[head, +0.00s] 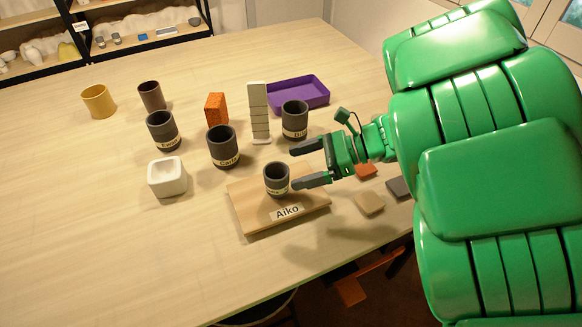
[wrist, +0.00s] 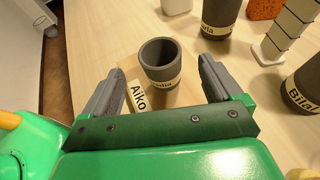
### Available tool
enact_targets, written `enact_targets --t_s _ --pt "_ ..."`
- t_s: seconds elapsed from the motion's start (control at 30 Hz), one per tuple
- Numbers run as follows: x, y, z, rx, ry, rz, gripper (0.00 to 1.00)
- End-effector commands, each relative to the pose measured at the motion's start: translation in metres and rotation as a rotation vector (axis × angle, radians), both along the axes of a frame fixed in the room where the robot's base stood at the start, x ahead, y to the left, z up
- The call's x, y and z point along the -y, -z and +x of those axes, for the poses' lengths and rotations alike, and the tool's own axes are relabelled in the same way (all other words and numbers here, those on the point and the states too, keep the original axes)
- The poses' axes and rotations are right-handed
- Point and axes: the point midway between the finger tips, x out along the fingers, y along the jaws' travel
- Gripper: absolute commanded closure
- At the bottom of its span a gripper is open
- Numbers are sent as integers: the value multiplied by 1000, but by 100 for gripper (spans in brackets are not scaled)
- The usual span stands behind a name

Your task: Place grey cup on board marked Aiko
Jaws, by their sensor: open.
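A dark grey cup (head: 277,182) stands upright on the wooden board (head: 246,208) with the label "Aiko" (head: 287,211) on its front edge. The cup's own pale label is partly readable, ending in "dia", in the wrist view (wrist: 161,62). My gripper (head: 293,168) is open and empty, its fingertips just right of this cup in the head view. In the wrist view the cup shows between and just beyond the open fingertips (wrist: 161,68). I cannot tell whether a finger touches it.
Labelled dark cups (head: 222,148), (head: 163,132), (head: 295,120) stand behind the board. A brown cup (head: 152,96), yellow mug (head: 98,101), white block-shaped pot (head: 167,177), orange brick (head: 216,108), tile stack (head: 258,112) and purple tray (head: 300,92) stand around. Flat tiles (head: 369,203) lie right.

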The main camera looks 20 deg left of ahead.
Motion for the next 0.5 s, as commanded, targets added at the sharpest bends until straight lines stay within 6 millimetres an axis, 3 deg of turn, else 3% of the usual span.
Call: enact_targets --t_s 0.5 --pt "41 -17 17 -1 4 -2 8"
